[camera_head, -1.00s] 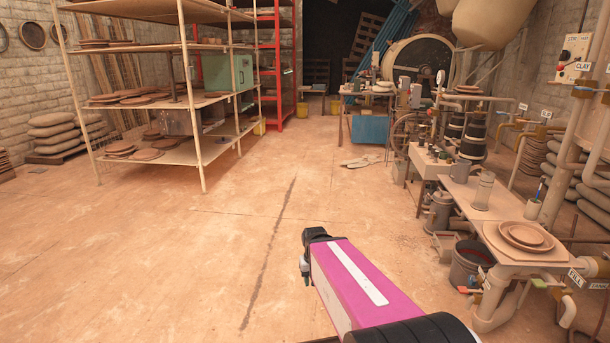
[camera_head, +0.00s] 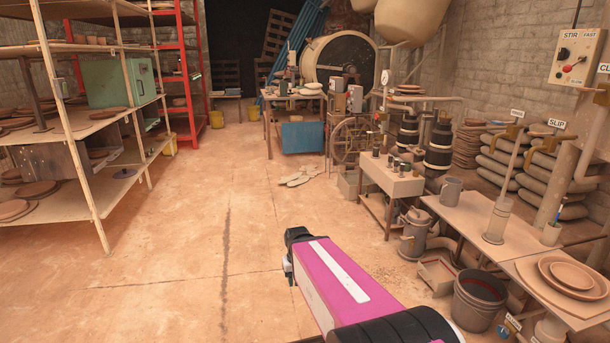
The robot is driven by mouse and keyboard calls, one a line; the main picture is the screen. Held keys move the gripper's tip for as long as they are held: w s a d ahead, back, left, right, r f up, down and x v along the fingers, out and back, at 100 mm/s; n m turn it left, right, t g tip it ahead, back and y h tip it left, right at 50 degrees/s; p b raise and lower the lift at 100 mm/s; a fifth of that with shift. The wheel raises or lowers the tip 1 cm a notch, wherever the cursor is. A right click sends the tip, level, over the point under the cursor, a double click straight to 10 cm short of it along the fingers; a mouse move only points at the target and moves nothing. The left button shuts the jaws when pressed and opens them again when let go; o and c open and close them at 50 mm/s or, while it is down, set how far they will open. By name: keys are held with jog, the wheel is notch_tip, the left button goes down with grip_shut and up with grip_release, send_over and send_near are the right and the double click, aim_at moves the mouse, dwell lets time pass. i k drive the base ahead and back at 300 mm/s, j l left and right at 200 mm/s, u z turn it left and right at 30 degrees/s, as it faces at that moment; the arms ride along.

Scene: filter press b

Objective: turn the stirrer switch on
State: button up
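The stirrer switch box (camera_head: 577,57) is a pale panel on the right wall, labelled "STIR" and "FAST". It has a black knob (camera_head: 563,53), a red button or knob (camera_head: 567,69) and another dark knob beside them. I cannot tell the switch's position at this size. My arm, with a pink and white link, reaches up from the bottom centre. My gripper (camera_head: 289,262) is at its far end, over open floor, far to the left of the box. Its fingers are too small and turned away to tell whether they are open.
A bench (camera_head: 478,222) with a mug (camera_head: 452,190) and stacked plates (camera_head: 566,276) stands below the box, between me and the wall. A bucket (camera_head: 478,298) stands on the floor before it. Shelves (camera_head: 70,135) stand on the left.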

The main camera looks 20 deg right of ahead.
aim_at(563, 53)
jog(key=i+l+z, duration=0.1)
jog(key=i+z, duration=0.15)
jog(key=z, duration=0.15)
jog(key=i+z, duration=0.2)
jog(key=z, duration=0.2)
jog(key=i+z, duration=0.25)
jog(key=z, duration=0.15)
jog(key=i+j+z, duration=0.15)
jog(key=z, duration=0.25)
jog(key=i+j+z, duration=0.2)
jog(key=z, duration=0.2)
jog(key=i, duration=0.1)
